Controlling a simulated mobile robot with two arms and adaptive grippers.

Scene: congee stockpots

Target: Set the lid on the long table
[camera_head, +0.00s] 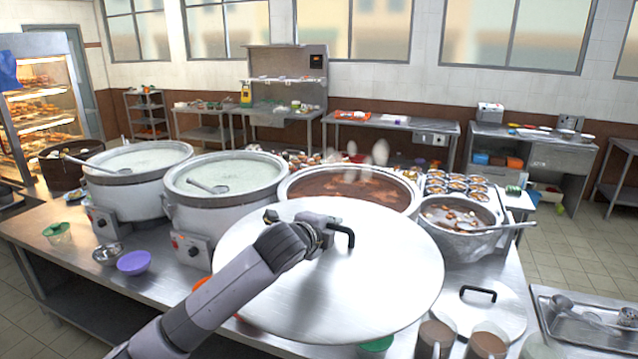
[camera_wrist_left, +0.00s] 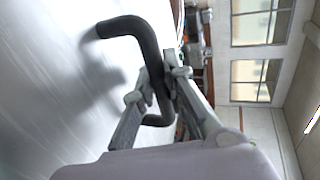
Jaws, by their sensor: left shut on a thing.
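A large round steel lid (camera_head: 390,265) with a black bar handle (camera_head: 343,237) hangs tilted over the front of the steel table (camera_head: 165,270). My left gripper (camera_head: 325,232) reaches in from the lower left and is shut on the handle. In the left wrist view, the fingers (camera_wrist_left: 162,88) close around the black handle (camera_wrist_left: 128,27), with the lid's brushed face (camera_wrist_left: 60,80) behind it. The lid hides part of the table and the lower front of the pot of brown congee (camera_head: 350,190). My right gripper is not in view.
Two pots of white congee (camera_head: 135,157) (camera_head: 222,175) stand at left. A smaller lid (camera_head: 490,312) lies at right near mugs (camera_head: 487,343) and a tray (camera_head: 580,318). A purple bowl (camera_head: 133,262) sits at left. Some bare steel shows at front left.

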